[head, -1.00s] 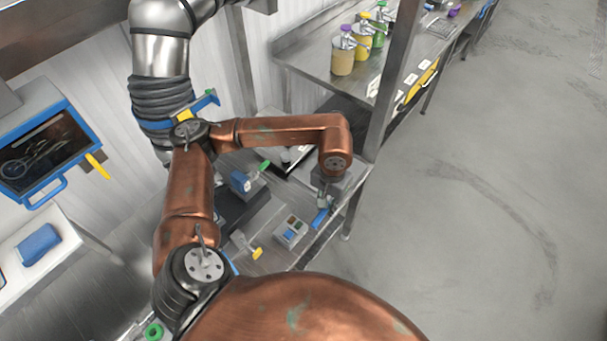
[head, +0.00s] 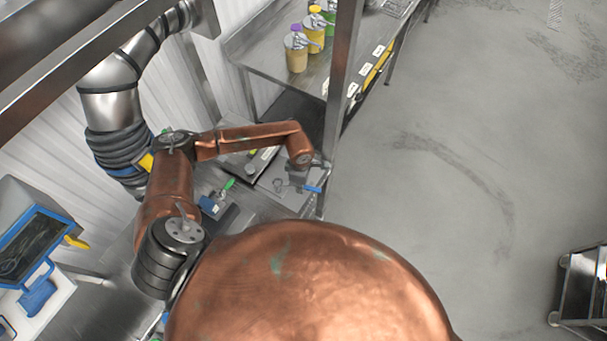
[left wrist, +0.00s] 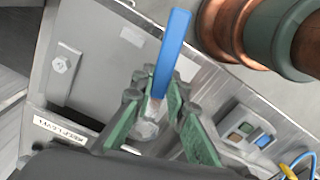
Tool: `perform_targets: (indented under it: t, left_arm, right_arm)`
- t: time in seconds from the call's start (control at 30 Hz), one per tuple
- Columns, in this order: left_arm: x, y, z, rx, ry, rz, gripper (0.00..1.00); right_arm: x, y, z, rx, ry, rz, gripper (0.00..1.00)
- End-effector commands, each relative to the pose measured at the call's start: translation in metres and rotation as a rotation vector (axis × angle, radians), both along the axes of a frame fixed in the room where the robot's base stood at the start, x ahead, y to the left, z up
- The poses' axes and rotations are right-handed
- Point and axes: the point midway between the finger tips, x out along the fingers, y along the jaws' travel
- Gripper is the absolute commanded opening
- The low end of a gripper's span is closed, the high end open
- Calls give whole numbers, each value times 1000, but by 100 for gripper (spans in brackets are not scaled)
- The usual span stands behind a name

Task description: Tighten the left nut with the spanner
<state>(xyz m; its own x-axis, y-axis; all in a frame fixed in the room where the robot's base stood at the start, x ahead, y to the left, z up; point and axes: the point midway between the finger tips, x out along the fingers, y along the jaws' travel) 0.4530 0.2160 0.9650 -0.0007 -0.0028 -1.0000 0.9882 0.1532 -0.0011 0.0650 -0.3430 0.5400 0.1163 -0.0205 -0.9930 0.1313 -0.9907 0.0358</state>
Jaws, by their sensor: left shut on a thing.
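My left gripper (head: 299,180) hangs over the far end of the workbench in the head view. In the left wrist view my left gripper (left wrist: 153,100) has its green fingers closed around a blue-handled spanner (left wrist: 173,52). The blue handle (head: 312,189) also sticks out to the right in the head view. A hex nut (left wrist: 61,66) sits on a raised grey plate at the left of the left wrist view, apart from the fingers. A pale metal piece (left wrist: 147,130) shows between the fingers; I cannot tell whether it is the spanner's head or another nut. My right gripper is out of view.
A small button box (left wrist: 248,130) lies right of the fingers. A steel post (head: 341,90) stands close beside the left gripper. A side table (head: 262,48) with lidded jars (head: 297,52) is behind. A blue-framed screen (head: 35,243) is at left.

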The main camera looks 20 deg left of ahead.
Motion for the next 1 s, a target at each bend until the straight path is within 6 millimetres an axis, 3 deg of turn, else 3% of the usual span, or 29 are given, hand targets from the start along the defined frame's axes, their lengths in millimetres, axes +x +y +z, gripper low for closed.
perform_targets:
  t: [0.3, 0.7, 1.0]
  left_arm:
    - [-2, 3, -17, 2, 0, 15, 0]
    - [-1, 1, -39, 1, 0, 10, 0]
    - [0, 1, -39, 1, 0, 9, 0]
  right_arm:
    - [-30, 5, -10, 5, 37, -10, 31]
    - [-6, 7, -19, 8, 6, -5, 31]
    - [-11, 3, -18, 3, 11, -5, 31]
